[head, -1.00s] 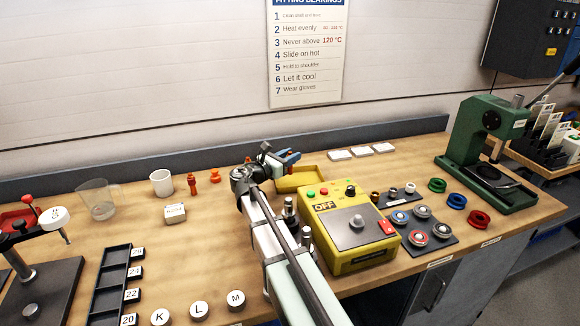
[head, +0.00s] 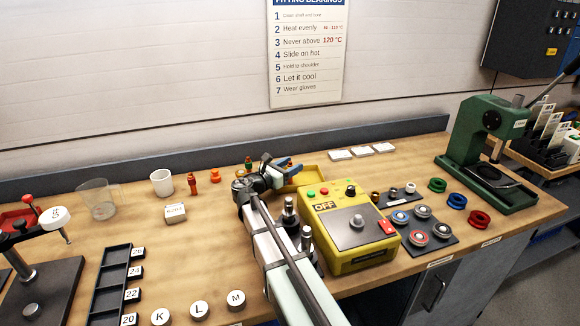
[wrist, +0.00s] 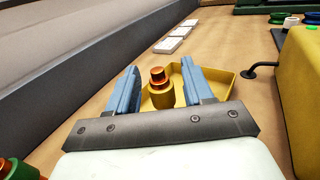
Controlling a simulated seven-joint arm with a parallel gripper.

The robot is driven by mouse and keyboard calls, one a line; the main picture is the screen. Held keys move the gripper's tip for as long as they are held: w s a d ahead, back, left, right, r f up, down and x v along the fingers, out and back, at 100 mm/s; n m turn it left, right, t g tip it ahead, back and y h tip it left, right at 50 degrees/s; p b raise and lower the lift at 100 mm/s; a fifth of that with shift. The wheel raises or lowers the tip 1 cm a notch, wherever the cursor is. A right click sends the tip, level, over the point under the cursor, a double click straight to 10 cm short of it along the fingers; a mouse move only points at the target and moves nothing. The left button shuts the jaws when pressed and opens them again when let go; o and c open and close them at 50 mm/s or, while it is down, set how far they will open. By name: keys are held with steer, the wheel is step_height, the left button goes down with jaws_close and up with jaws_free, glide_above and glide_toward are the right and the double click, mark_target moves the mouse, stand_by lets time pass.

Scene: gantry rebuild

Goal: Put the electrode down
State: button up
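A brass-coloured cylinder with a copper top, which looks like the electrode (wrist: 158,92), stands upright between the two blue fingers of my gripper (wrist: 161,70) in the wrist view. Narrow gaps show on both sides of it, so the fingers look open around it. In the head view my gripper (head: 279,168) is low by the yellow tray (head: 314,178), and only a bit of orange shows by the fingers. I cannot tell whether the cylinder stands inside the tray or just before it.
A green piece with an orange top (head: 248,164) stands just left of my gripper. The yellow control box (head: 350,222) stands close on the right, with a thin black arm reaching towards the tray. White cards (head: 362,151) lie behind. Red pieces (head: 192,183) and a white mug (head: 161,182) stand left.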

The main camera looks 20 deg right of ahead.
steer(key=shift+o, duration=0.5)
steer(key=shift+r, duration=0.1)
steer(key=shift+a+r, duration=0.1)
steer(key=v, duration=0.2)
steer(key=shift+s+a, duration=0.15)
steer(key=shift+a, duration=0.05)
step_height(320, 180, up, 7)
steer(key=shift+a, duration=0.15)
steer(key=shift+o, duration=0.2)
